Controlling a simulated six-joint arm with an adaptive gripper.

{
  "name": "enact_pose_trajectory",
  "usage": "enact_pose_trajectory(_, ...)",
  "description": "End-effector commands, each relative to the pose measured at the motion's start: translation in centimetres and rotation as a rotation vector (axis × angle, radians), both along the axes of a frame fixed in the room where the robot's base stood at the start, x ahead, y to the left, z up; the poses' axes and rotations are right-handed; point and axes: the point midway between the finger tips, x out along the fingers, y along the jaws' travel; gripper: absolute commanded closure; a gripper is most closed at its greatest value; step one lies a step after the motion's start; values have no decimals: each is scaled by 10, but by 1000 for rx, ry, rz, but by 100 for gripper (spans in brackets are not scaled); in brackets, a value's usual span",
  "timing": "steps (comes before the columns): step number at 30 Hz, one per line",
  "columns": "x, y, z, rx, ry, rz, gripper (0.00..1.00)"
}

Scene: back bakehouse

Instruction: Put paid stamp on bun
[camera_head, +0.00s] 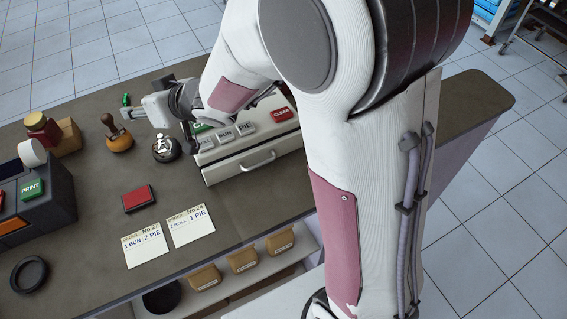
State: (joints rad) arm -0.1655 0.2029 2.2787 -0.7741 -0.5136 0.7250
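A stamp (118,134) with a dark wooden knob handle stands upright in a round orange-brown base on the counter; I cannot read whether it is the paid stamp. A red ink pad (137,199) lies in front of it. A white slip (142,245) reads order No 27, 1 bun, 2 pie. Beside it, a second slip (190,225) reads order No 24, 2 roll, 1 pie. No actual bun can be made out.
A chrome bell (166,149) stands between stamp and till (254,163), whose keys include bun, pie and red clear. A dark printer (40,197) with a green print key is at left. A black ring (29,274) lies front left.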

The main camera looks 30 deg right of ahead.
Motion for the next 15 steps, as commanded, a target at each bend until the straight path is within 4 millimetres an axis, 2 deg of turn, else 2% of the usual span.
enact_pose_trajectory(8,-16,-66,32,-130,0,-163,65)
enact_pose_trajectory(15,-50,-120,52,-224,48,-294,65)
